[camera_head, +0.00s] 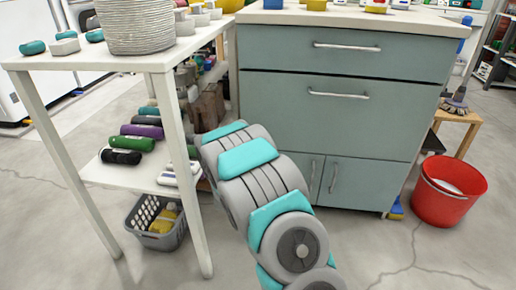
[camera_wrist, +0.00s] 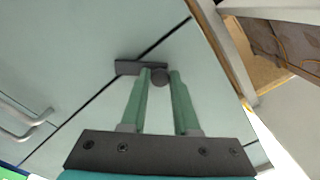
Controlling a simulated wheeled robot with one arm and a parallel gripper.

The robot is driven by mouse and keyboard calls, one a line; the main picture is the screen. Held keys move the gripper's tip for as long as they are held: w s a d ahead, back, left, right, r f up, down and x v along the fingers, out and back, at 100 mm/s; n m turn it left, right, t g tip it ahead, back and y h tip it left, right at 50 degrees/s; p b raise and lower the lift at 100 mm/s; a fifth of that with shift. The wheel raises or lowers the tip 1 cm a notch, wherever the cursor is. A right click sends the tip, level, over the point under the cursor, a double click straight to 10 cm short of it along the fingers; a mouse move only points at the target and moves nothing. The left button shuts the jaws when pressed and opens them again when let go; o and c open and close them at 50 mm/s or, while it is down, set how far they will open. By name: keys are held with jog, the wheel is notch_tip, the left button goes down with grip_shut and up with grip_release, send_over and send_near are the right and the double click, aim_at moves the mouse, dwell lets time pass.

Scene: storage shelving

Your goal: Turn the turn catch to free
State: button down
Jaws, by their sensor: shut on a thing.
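The turn catch (camera_wrist: 128,67) is a dark bar with a round dark part at its right end in the wrist view. It lies on the pale green cabinet front (camera_wrist: 75,50), at an angle across the dark seam between two panels. My gripper (camera_wrist: 160,76) has two green fingers, one on each side of the round part, and is shut on it. The bar sticks out to the left beyond the left finger. In the head view the cabinet (camera_head: 325,110) stands behind my arm. The catch and my fingertips are hidden there.
A white table (camera_head: 150,60) with a lower shelf stands close left of my arm. A grey basket (camera_head: 155,240) sits on the floor beneath it. Cabinet handles (camera_wrist: 25,120) show at left in the wrist view. A red bucket (camera_head: 449,190) stands right of the cabinet.

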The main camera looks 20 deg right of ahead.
jog(key=n+p, duration=0.4)
jog(key=n, duration=2.2)
jog(key=shift+n, duration=0.3)
dwell(0.4)
jog(key=c, duration=0.7)
grip_release()
jog(key=shift+o, duration=0.2)
jog(key=shift+s, duration=0.1)
